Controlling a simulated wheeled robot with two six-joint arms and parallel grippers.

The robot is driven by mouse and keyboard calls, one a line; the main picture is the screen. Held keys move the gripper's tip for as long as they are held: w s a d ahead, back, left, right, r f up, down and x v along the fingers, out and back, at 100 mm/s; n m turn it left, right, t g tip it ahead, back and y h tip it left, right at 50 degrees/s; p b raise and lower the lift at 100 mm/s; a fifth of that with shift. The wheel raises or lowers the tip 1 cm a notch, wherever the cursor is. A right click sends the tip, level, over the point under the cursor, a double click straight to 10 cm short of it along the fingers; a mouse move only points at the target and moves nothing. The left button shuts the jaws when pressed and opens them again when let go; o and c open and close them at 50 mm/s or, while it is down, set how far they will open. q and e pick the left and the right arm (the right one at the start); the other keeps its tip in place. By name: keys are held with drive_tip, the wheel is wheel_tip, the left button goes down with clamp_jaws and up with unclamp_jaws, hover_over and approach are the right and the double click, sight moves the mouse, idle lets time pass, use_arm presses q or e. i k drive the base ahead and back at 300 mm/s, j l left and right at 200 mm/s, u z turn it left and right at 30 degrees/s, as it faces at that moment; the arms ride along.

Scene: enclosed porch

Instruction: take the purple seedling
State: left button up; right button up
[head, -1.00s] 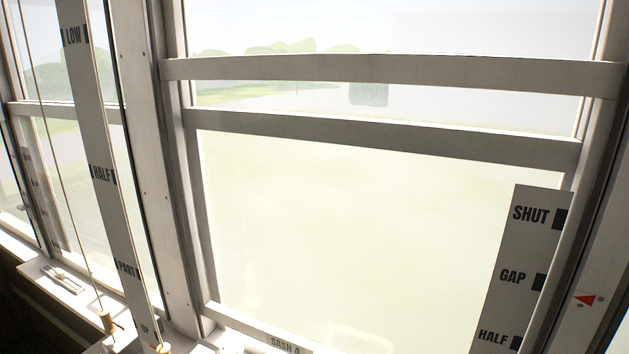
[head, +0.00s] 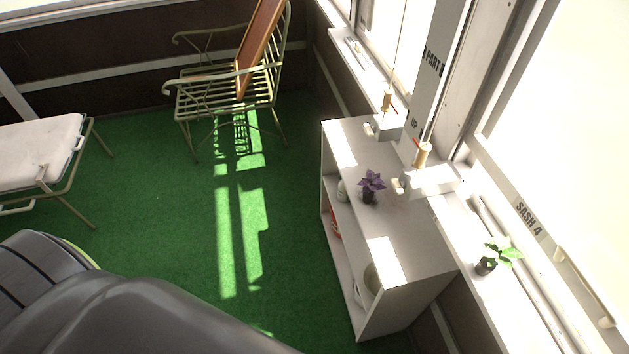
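The purple seedling (head: 372,183) stands upright in a small dark pot on top of a white shelf unit (head: 349,234), near its middle. It is close to the window-side fittings and nothing touches it from my side. Neither of my grippers shows in the head view. A large grey rounded part at the lower left looks like part of my own body.
A green seedling (head: 489,262) in a dark pot stands on the window sill at right. White blocks with wooden-handled cords (head: 422,156) stand beside the purple seedling. A metal chair (head: 230,95) and a cushioned lounger (head: 40,152) stand beyond. Green floor (head: 165,215) lies open between.

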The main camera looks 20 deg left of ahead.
sight(369, 191)
drive_tip(key=u, duration=0.3)
drive_tip(key=z, duration=0.6)
drive_tip(key=j+z, duration=0.15)
drive_tip(key=z, duration=0.3)
drive_tip(key=i+j+z, duration=0.1)
drive_tip(key=j+z, duration=0.15)
drive_tip(key=z, duration=0.25)
drive_tip(key=j+z, duration=0.15)
drive_tip(key=z, duration=0.3)
drive_tip(key=j+z, duration=0.2)
drive_tip(key=z, duration=0.3)
drive_tip(key=k+j+z, duration=0.4)
drive_tip(key=j, duration=0.3)
drive_tip(key=k+j+z, duration=0.25)
drive_tip(key=j+z, duration=0.15)
drive_tip(key=j, duration=0.3)
drive_tip(key=k+j+z, duration=0.45)
drive_tip(key=k+j, duration=0.05)
drive_tip(key=j, duration=0.05)
